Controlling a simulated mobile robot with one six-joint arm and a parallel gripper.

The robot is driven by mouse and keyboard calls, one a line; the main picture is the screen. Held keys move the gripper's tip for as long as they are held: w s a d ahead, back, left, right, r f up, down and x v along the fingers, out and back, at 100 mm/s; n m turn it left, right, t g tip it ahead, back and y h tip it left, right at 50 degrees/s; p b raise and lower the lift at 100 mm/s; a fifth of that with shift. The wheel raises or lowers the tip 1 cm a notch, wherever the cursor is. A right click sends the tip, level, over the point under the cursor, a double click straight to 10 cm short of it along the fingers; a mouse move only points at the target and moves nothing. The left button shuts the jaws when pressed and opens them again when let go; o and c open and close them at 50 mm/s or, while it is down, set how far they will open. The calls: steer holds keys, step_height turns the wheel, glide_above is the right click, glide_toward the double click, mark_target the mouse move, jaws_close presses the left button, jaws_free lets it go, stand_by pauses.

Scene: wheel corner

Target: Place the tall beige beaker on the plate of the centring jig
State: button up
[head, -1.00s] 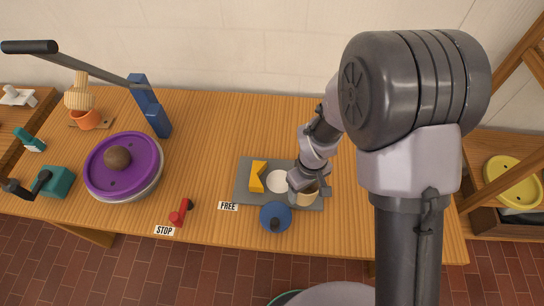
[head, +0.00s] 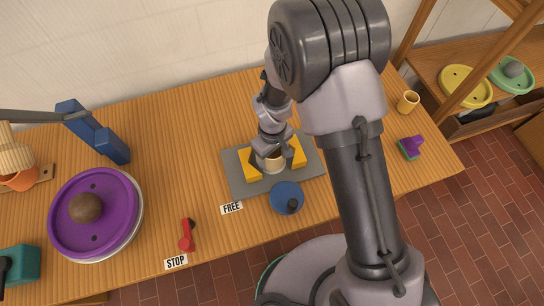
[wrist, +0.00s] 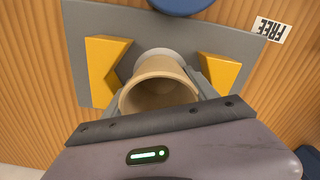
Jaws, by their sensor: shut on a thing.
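The tall beige beaker (head: 271,163) is upright in my gripper (head: 266,153), between the two yellow blocks of the centring jig. In the wrist view the open mouth of the beaker (wrist: 158,94) faces the camera, and a finger of my gripper (wrist: 160,88) lies on each side of it. The jig's white round plate (wrist: 163,53) shows just past the beaker's far side, partly hidden by it. The left yellow block (head: 249,164) and right yellow block (head: 298,151) stand apart on the grey base (head: 239,186). I cannot tell whether the beaker's foot touches the plate.
A blue round part with a dark knob (head: 286,199) sits at the jig's front edge. A red lever (head: 187,236) and a purple wheel (head: 93,213) are to the left. A yellowish cup (head: 408,102) and a purple-green item (head: 411,148) stand at the right.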

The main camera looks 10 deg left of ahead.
steer(key=shift+r, duration=0.1)
steer(key=o, duration=1.6)
steer(key=shift+c, duration=0.2)
